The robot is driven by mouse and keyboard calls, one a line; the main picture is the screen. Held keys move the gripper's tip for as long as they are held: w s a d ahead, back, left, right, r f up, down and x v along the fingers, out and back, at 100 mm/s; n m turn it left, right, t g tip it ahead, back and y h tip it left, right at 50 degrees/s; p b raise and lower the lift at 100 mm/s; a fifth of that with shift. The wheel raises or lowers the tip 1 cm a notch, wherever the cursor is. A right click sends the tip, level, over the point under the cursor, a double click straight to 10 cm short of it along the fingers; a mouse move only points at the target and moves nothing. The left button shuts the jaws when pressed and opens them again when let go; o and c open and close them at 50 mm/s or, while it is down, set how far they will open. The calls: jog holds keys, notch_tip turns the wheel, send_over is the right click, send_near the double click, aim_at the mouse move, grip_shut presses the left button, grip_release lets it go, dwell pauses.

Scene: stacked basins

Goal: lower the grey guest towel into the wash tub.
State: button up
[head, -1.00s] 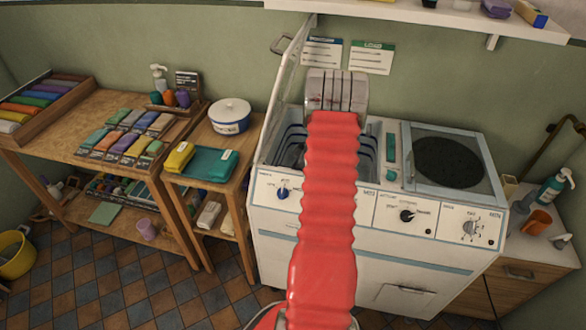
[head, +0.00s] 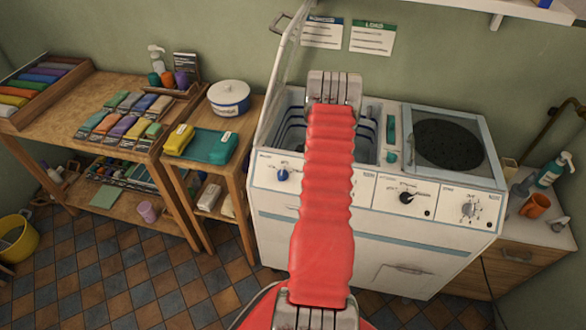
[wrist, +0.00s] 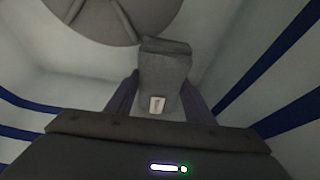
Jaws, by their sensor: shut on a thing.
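The grey guest towel (wrist: 166,72), a folded bundle with a small white label, is held between the dark fingers of my gripper (wrist: 160,95) in the wrist view. My gripper is shut on it. The wash tub (head: 368,138) is the open left well of the white washing machine, partly covered by my red-sleeved arm. In the wrist view, the tub's pale wall with blue stripes (wrist: 262,75) surrounds the towel, and a round grey disc lies beyond it. Whether the towel touches the tub floor cannot be told. In the head view, my arm hides towel and fingers.
The tub's clear lid (head: 283,75) stands raised at the left. A round dark lid (head: 447,145) covers the machine's right side. A small table left of it holds a teal towel (head: 210,146), a yellow towel (head: 179,139) and a lidded pot (head: 229,97).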

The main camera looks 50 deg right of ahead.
jog(key=shift+f, duration=0.15)
jog(key=o, duration=1.2)
jog(key=shift+c, duration=0.2)
notch_tip(320, 180, up, 30)
dwell(1.5)
dwell(0.5)
